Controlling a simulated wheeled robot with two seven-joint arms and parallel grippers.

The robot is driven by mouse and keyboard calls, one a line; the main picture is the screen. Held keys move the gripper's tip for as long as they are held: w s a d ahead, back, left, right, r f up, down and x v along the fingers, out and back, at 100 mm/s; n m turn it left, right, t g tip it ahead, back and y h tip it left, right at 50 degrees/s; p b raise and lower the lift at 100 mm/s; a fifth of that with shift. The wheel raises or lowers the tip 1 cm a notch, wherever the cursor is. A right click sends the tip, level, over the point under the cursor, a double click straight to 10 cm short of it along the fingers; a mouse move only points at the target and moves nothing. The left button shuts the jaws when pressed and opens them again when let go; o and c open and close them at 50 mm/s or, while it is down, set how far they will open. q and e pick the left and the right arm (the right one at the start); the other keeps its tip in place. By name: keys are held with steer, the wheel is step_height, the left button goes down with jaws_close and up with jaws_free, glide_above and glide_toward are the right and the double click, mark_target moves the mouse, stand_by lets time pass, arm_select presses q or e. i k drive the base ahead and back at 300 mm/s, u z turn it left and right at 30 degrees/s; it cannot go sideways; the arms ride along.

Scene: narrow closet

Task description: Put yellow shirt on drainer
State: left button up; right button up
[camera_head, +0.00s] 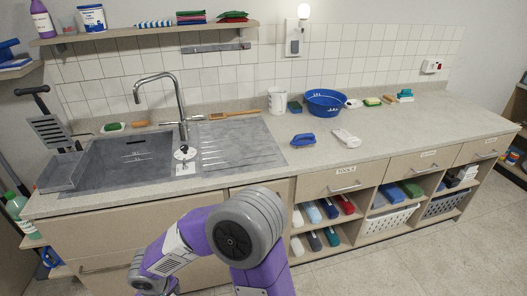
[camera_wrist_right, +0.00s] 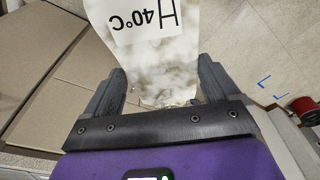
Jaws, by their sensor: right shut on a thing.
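The drainer (camera_head: 240,145) is the grey ribbed board right of the sink basin in the head view; its surface looks bare. I cannot make out a yellow shirt in either view. In the right wrist view, my right gripper (camera_wrist_right: 160,95) is shut on a pale, mottled sheet-like item (camera_wrist_right: 155,58) with a white panel printed "40°C" and a letter, upside down to me. The item extends up past the frame's top edge, and I cannot tell whether it is cloth. Neither gripper shows in the head view, and my left gripper is in no view.
A tap (camera_head: 180,105) stands behind the sink (camera_head: 125,158). A wooden-handled brush (camera_head: 232,114) lies behind the drainer. A blue brush (camera_head: 302,138), white mug (camera_head: 277,101) and blue tub (camera_head: 326,103) are on the counter to the right. Folded cloths (camera_head: 232,17) lie on the wall shelf.

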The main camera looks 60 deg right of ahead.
mark_target(242, 150)
steer(key=z, duration=1.5)
